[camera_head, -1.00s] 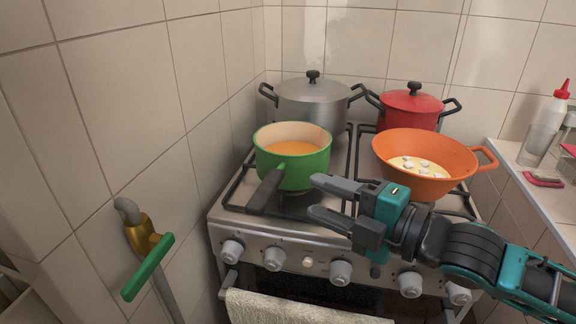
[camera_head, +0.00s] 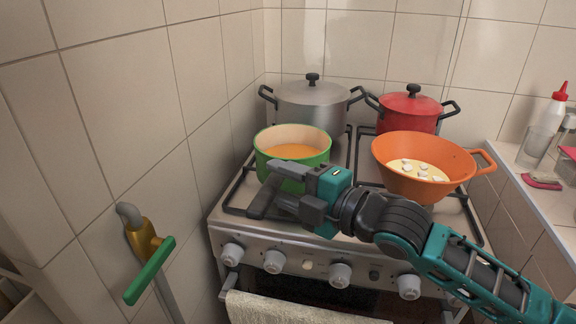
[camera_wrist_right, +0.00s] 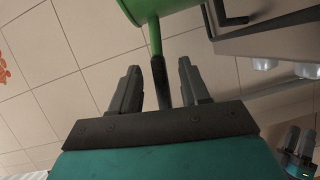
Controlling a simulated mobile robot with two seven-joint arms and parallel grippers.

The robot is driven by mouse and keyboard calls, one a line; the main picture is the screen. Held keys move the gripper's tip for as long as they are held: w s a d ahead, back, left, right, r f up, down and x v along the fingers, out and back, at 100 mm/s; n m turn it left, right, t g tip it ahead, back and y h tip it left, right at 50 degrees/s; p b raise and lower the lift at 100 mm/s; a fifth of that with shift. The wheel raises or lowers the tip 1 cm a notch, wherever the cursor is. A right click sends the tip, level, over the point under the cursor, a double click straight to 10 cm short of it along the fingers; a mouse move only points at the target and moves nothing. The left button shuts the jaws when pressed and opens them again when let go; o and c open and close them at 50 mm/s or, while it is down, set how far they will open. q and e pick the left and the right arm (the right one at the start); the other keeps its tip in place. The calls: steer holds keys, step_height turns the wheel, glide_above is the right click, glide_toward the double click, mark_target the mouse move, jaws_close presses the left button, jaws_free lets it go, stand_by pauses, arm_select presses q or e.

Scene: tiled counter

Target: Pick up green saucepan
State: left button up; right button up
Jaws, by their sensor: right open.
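The green saucepan (camera_head: 305,180) with orange contents stands on the front left of the stove. Its dark handle (camera_head: 258,207) points toward the front. My right gripper (camera_head: 273,183) is open at the handle, with its fingers covering part of it in the head view. In the right wrist view, the handle (camera_wrist_right: 159,80) lies between the two open fingers (camera_wrist_right: 158,68), with a gap on each side. The green pan wall (camera_wrist_right: 150,8) shows at the top of that view. A teal and black part of mine (camera_wrist_right: 300,148), perhaps the left gripper, shows at its lower right.
An orange pan (camera_head: 425,185) with pale contents stands at the front right of the stove. A grey pot (camera_head: 310,103) and a red pot (camera_head: 408,112) stand behind. A tiled wall is close on the left. A towel (camera_head: 290,308) hangs in front.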

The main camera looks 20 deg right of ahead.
steer(key=shift+w+a, duration=0.4)
steer(key=shift+w, duration=0.2)
jaws_close()
steer(key=shift+f, duration=0.1)
stand_by(0.9)
steer(key=shift+r, duration=0.25)
